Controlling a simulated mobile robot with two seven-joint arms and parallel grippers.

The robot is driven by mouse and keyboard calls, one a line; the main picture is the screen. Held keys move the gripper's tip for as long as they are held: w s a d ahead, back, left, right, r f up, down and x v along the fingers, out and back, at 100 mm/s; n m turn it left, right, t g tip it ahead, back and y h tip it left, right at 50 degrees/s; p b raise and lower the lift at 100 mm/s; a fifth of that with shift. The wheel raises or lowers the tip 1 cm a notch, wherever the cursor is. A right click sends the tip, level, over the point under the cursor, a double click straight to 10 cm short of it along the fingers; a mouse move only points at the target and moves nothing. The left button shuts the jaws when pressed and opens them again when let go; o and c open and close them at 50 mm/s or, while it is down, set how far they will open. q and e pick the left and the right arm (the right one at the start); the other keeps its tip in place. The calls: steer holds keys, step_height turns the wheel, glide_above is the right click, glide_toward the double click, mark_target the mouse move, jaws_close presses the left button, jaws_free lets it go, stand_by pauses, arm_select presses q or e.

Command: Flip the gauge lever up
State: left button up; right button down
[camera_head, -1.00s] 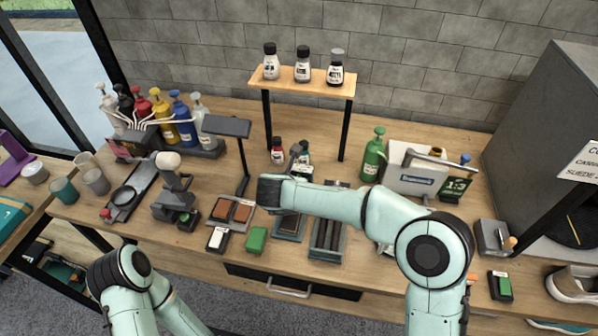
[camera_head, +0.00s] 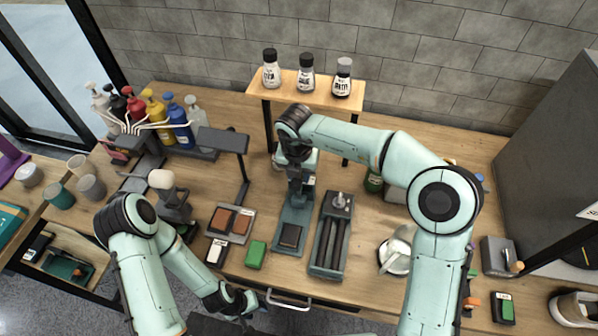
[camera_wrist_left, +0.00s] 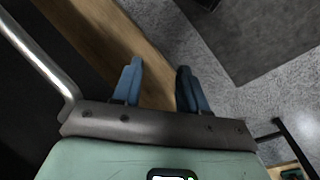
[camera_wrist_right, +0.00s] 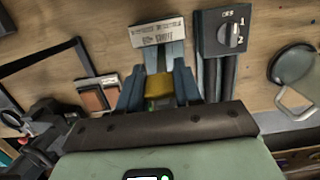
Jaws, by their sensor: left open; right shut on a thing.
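The gauge appears to be the grey-blue device (camera_head: 288,250) with a dark pad at the front of the bench. Its pale lettered plate (camera_wrist_right: 157,32) shows in the right wrist view. My right gripper (camera_head: 300,188) points down over the back of this device. In the right wrist view its fingers (camera_wrist_right: 158,72) are shut on a small mustard-yellow piece (camera_wrist_right: 159,90) just in front of the plate. I cannot tell whether this piece is the lever, and the fingers hide its sides. My left gripper (camera_head: 240,303) is open and empty at the bench's front edge, also in its wrist view (camera_wrist_left: 160,70).
A dial box (camera_head: 340,203) with a long dark tray stands right beside the device. A green block (camera_head: 255,254) and a brown-padded tray (camera_head: 230,222) lie to its left. A bottle shelf (camera_head: 300,90) stands behind. A metal handle (camera_head: 290,302) juts from the bench front.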

steer(key=shift+w, duration=0.1)
stand_by(0.4)
steer(key=c, duration=0.8)
jaws_free()
steer(key=shift+w, duration=0.1)
steer(key=shift+o, duration=0.2)
